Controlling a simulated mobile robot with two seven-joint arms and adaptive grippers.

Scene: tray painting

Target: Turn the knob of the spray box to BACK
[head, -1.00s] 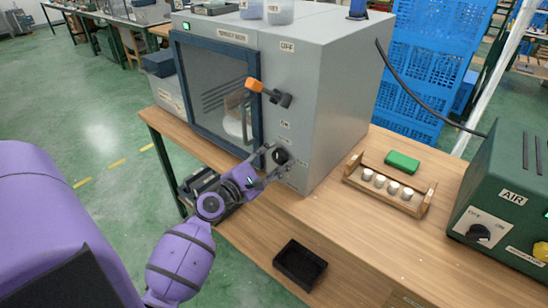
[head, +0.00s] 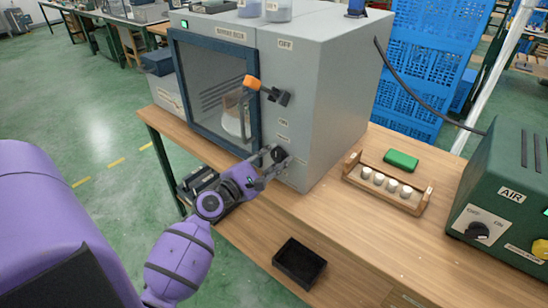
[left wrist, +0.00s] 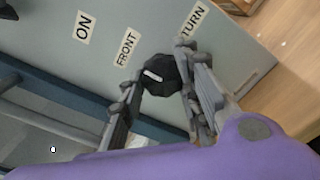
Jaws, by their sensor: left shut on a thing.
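The spray box (head: 330,110) is a grey cabinet with a blue-framed window, standing on the wooden bench. Its black knob (head: 278,154) sits low on the front face; in the left wrist view the knob (left wrist: 160,75) shows a white pointer mark. The FRONT label (left wrist: 127,47) and TURN label (left wrist: 193,20) are beside it; I cannot read a BACK label. My left gripper (head: 273,161) is shut on the knob, one finger on each side, as the left wrist view (left wrist: 158,88) also shows. My right gripper is not in view.
An orange-tipped lever (head: 264,89) sticks out above the knob. A black tray (head: 299,264) lies at the bench's front. A wooden rack (head: 387,190) with several white pots, a green block (head: 401,160) and the green AIR box (head: 500,215) stand to the right.

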